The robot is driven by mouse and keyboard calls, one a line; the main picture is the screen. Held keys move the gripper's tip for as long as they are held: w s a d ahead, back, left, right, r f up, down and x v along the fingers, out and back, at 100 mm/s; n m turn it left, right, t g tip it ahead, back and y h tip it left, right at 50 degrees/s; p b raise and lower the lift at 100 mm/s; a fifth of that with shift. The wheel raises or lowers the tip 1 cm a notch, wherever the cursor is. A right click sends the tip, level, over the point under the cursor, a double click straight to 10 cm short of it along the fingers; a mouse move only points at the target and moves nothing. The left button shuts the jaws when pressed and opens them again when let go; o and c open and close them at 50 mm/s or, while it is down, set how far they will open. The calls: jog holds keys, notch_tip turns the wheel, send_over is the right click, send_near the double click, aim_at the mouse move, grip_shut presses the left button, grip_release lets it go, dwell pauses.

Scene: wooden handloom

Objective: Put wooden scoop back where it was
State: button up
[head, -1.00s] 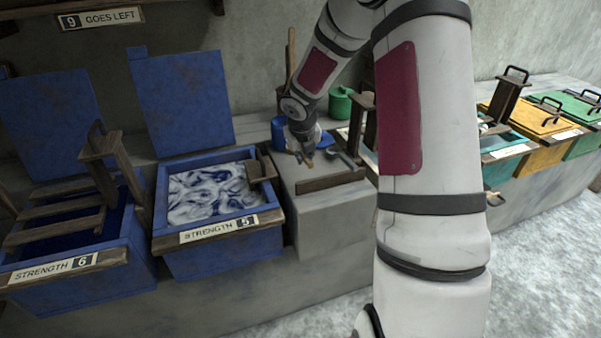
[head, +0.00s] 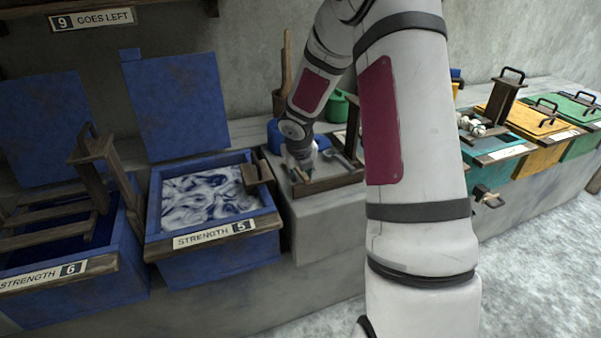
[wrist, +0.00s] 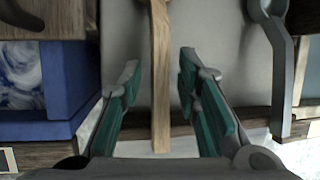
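In the wrist view a straight pale wooden handle (wrist: 160,75), apparently the wooden scoop's, runs between the two fingers of my gripper (wrist: 158,70). The fingers are apart, with a gap on each side of the handle. The handle lies over a grey ledge top and across its wooden front lip. Its far end is cut off by the frame, so I cannot see a bowl. In the head view my gripper (head: 300,168) is low over the ledge, right of the vat marked Strength 5. Only a small bit of the handle shows there.
A grey metal utensil (wrist: 281,60) lies right of my gripper. The ledge (head: 318,222) has a wooden front lip (head: 328,183). The blue vat (head: 215,243) with swirled liquid stands left. A green pot (head: 337,106) is behind. Teal, yellow and green bins stand far right.

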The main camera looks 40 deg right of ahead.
jog(key=shift+r, duration=0.15)
jog(key=shift+r, duration=0.3)
jog(key=s+a+r+m+h+p, duration=0.1)
jog(key=s+a+r+m+p, duration=0.3)
jog(key=r, duration=0.5)
jog(key=s+a+r+m+p, duration=0.1)
jog(key=s+a+r+m, duration=0.4)
jog(key=r, duration=0.4)
jog(key=s+a+r+m+y, duration=0.1)
jog(key=s+a+r+m, duration=0.1)
jog(key=s+a+m, duration=0.3)
jog(key=s+a+r+m+g+y, duration=0.1)
jog(key=s+a+m, duration=0.4)
jog(key=s+m, duration=0.6)
jog(key=s+a+r+m+y, duration=0.2)
jog(key=s+a+m, duration=0.3)
jog(key=s, duration=0.8)
jog(key=r+m, duration=0.1)
jog(key=m, duration=0.2)
jog(key=shift+a+r+g, duration=0.2)
jog(key=shift+r+g, duration=0.1)
jog(key=shift+r, duration=0.05)
